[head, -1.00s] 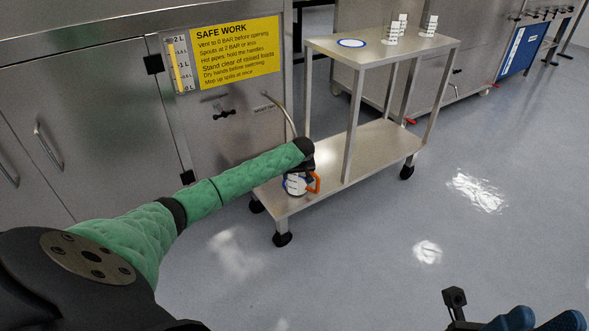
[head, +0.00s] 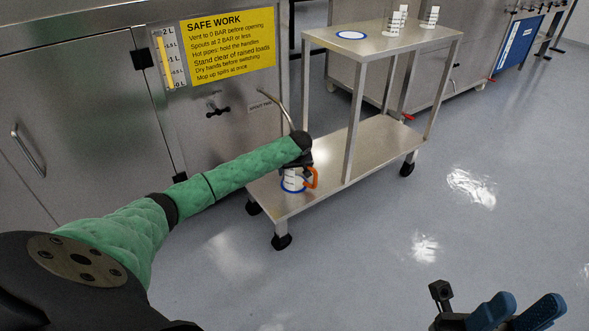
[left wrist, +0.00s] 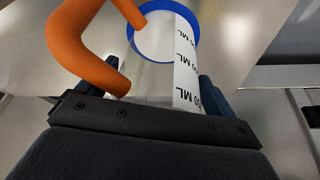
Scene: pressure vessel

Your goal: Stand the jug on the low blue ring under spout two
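The jug (head: 292,180), with a white scale strip and an orange handle (head: 312,178), is upright at the cart's lower shelf. My left gripper (head: 296,167) is at its upper part from above. In the left wrist view the fingers lie either side of the jug's strip (left wrist: 186,70) and appear shut on it. The low blue ring (head: 289,190) shows under the jug; the wrist view shows the ring (left wrist: 197,30) around its lower end. Whether the base touches is unclear. The spout (head: 284,108) curves down behind my wrist. My right gripper (head: 517,312) is open and empty.
The steel cart's lower shelf (head: 365,150) is clear to the right. Its upper shelf holds another blue ring (head: 351,35) and white marked vessels (head: 396,20). A cart leg (head: 354,125) stands right of the jug. A yellow sign (head: 228,50) is on the vessel's front.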

